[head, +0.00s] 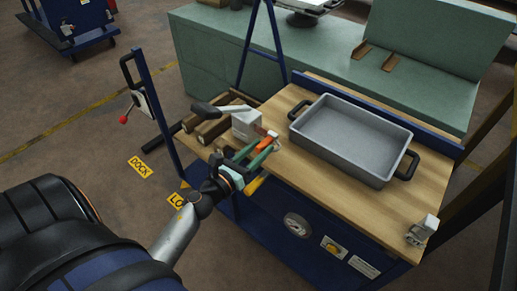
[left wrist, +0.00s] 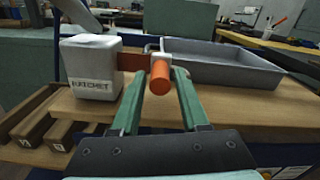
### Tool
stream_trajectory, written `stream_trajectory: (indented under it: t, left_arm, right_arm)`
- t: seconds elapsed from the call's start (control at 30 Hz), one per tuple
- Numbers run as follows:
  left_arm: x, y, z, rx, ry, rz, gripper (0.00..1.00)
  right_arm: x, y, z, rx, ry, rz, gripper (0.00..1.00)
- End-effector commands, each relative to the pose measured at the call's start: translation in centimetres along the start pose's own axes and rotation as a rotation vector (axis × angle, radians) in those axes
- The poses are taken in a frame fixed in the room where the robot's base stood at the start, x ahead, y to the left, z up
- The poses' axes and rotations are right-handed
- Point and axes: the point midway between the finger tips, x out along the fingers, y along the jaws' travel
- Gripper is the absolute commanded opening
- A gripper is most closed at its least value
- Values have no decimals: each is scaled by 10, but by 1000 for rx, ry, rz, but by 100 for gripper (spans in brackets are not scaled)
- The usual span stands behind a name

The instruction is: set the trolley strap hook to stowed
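A white block marked RATCHET (left wrist: 92,68) stands at the left end of the trolley's wooden top; it also shows in the head view (head: 246,124). The fingers look apart, with slim gaps beside the grip; firm contact cannot be told. The fingers partly hide the hook in the head view. My right gripper is not in view.
A grey tray with black handles (head: 350,138) covers much of the wooden top (head: 300,166). Brown blocks (head: 212,128) lie left of the ratchet block. A red-knobbed lever (head: 124,119) is on the blue left post. A small white-and-metal fitting (head: 423,231) stands at the right corner.

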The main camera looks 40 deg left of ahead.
Motion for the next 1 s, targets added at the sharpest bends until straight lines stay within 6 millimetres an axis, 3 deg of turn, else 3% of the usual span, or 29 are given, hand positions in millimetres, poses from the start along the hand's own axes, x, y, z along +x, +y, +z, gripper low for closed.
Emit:
stream_trajectory:
  t: [0.03, 0.37, 1.0]
  left_arm:
    - [0, 0, 0, 0, 0, 0, 38]
    - [0, 0, 0, 0, 0, 0, 1]
    - [0, 0, 0, 0, 0, 0, 0]
  right_arm:
    - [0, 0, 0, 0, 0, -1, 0]
    - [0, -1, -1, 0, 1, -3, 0]
    - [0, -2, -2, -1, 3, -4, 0]
